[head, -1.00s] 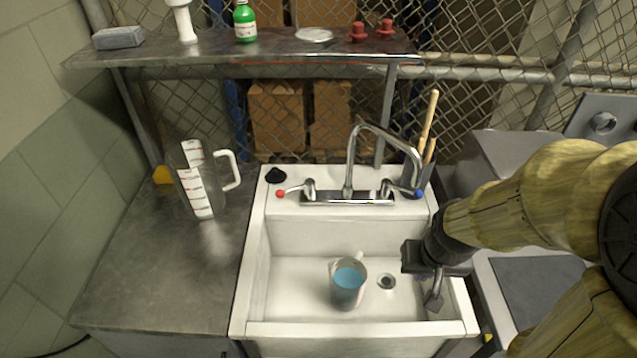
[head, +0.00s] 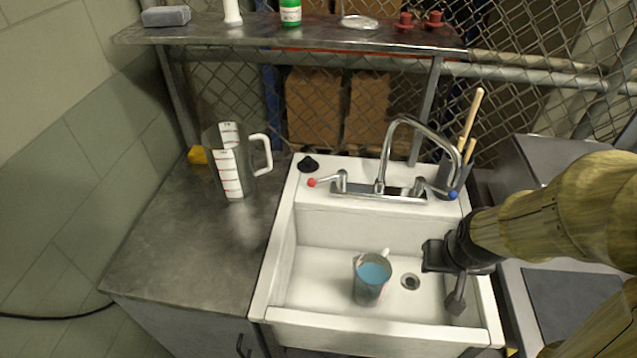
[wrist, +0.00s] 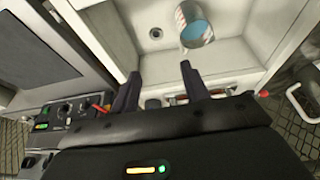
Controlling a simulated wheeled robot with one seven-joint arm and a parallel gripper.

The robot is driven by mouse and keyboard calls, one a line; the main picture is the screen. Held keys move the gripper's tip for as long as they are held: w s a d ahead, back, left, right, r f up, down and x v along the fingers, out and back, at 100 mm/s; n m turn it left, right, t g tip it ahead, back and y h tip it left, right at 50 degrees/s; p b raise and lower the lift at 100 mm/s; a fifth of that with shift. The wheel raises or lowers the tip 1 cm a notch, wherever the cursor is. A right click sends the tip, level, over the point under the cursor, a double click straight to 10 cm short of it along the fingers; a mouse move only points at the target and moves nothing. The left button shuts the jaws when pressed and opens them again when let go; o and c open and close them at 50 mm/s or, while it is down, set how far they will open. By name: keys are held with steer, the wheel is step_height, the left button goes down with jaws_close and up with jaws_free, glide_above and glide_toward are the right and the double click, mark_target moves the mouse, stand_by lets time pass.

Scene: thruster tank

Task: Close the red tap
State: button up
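The red tap is the left lever of the sink faucet, with a red tip (head: 311,183). Its lever points left, toward the black stopper. The chrome faucet (head: 385,150) arches behind the basin, and its right lever has a blue tip (head: 453,195). I see no clear stream from the spout. My gripper (head: 455,290) hangs over the right side of the sink (head: 330,225), well right of the red tap and apart from it. In the wrist view, my gripper (wrist: 160,86) has its two dark fingers spread, with nothing between them.
A jug of blue liquid (head: 371,280) stands in the basin beside the drain (head: 410,281). A large measuring jug (head: 228,170) stands on the left counter (head: 180,255). A black stopper (head: 308,163) sits on the sink's back ledge. A shelf (head: 300,38) crosses above the faucet.

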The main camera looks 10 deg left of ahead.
steer(key=w+a+f+n+t+b, duration=0.2)
steer(key=w+a+f+n+b, duration=0.1)
steer(key=w+a+f+b, duration=0.15)
steer(key=n+t+y+b, duration=0.95)
steer(key=n+b, duration=0.35)
steer(key=b, duration=0.2)
glide_toward(312, 186)
steer(key=s+a+v, duration=0.1)
steer(key=v, duration=0.5)
steer(key=shift+w+r+t+h, duration=0.1)
steer(key=shift+w+t+h, duration=0.2)
steer(key=shift+h, duration=0.15)
steer(key=p+x, duration=0.1)
steer(key=x, duration=1.6)
steer(key=shift+w, duration=0.1)
